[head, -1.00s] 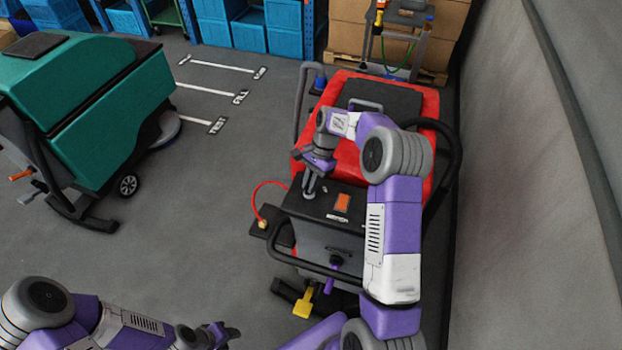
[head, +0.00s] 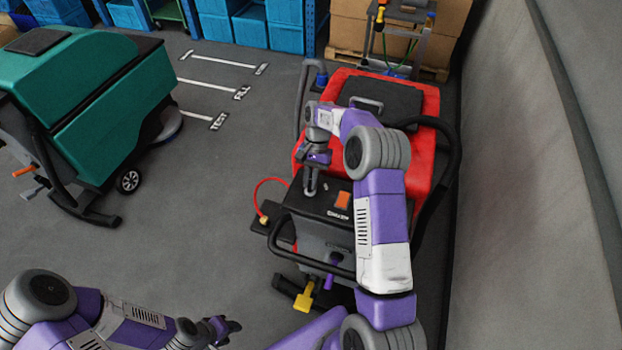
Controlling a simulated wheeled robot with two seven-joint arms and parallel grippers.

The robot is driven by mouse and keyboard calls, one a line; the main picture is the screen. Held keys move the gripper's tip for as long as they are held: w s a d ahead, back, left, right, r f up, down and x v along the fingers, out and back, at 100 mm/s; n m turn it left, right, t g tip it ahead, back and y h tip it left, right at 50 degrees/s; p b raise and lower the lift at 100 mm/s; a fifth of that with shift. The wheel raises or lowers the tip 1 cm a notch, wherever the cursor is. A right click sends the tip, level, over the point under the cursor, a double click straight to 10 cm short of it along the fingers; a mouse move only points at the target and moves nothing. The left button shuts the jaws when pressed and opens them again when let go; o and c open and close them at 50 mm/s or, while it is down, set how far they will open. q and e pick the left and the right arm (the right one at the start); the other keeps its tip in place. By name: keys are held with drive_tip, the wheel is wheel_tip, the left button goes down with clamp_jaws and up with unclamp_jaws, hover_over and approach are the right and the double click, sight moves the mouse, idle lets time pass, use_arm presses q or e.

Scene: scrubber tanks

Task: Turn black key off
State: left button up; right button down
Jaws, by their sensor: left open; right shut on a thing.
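The red scrubber (head: 423,105) stands right of centre in the head view, with a dark control panel (head: 315,207) at its near end. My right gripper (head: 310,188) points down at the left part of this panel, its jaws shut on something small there. The black key is hidden by the gripper, so I cannot see its position. An orange patch (head: 343,200) and a small light-coloured item lie on the panel to the right of the gripper. My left gripper (head: 232,328) is open and empty over the floor at the bottom, well away from the scrubber.
A teal scrubber (head: 100,90) stands at the left. A red hose (head: 258,195) loops beside the panel. A purple lever (head: 331,270) and a yellow pedal (head: 304,300) sit below it. A grey wall (head: 530,200) is close on the right. The floor between the machines is clear.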

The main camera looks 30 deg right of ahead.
drive_tip(key=shift+w+r, duration=0.1)
drive_tip(key=c, duration=1.1)
unclamp_jaws()
drive_tip(key=shift+c, duration=0.2)
drive_tip(key=v, duration=0.7)
drive_tip(key=shift+r+b, duration=0.2)
drive_tip(key=shift+b, duration=0.1)
drive_tip(key=shift+d, duration=0.1)
